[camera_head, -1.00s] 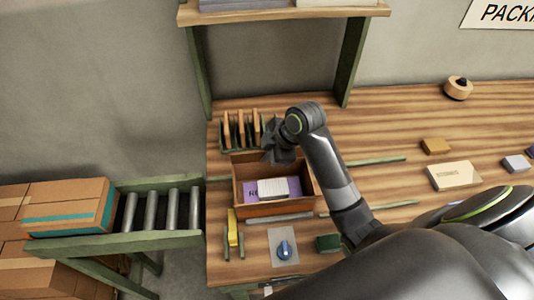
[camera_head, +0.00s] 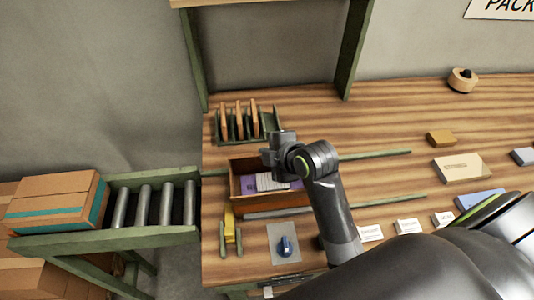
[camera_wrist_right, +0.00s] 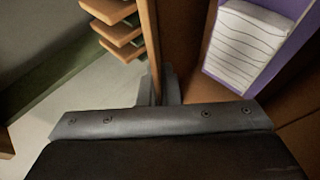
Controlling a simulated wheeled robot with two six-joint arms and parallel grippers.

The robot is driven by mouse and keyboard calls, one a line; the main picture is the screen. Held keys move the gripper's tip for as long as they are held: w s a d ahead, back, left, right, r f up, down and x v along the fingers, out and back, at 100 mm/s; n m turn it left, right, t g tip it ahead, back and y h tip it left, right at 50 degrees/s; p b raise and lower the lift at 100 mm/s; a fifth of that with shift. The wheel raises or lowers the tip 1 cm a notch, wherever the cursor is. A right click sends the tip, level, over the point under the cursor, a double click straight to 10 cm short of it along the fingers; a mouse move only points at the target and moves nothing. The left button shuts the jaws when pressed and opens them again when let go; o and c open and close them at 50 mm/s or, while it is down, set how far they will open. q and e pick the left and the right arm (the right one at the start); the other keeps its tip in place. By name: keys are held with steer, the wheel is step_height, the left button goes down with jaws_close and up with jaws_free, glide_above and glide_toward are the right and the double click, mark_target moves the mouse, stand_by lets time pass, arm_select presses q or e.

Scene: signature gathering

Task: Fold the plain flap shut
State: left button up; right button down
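A brown open-topped box (camera_head: 262,201) stands on the bench near its left end. Inside lie a purple item (camera_head: 248,184) and a white lined pad (camera_head: 268,181); the right wrist view shows the pad (camera_wrist_right: 247,45) on the purple item (camera_wrist_right: 291,10). My right gripper (camera_head: 275,150) is over the box's back right part and hides it. In the wrist view, a thin upright brown panel (camera_wrist_right: 150,35) runs down to the fingertips (camera_wrist_right: 160,88). I cannot tell if it is a flap or wall, or if the fingers grip it. My left gripper is out of view.
A rack with upright brown boards (camera_head: 239,120) stands behind the box. A yellow item (camera_head: 229,225) and a blue knob on a plate (camera_head: 286,246) are in front. Rollers (camera_head: 143,207) and a carton (camera_head: 55,200) are left. Cards and small boxes (camera_head: 461,168) lie right.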

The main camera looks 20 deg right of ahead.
stand_by(0.3)
steer(key=c, duration=1.6)
jaws_free()
steer(key=shift+c, duration=0.2)
steer(key=shift+s+r, duration=0.15)
steer(key=p+v, duration=1.2)
steer(key=v, duration=0.5)
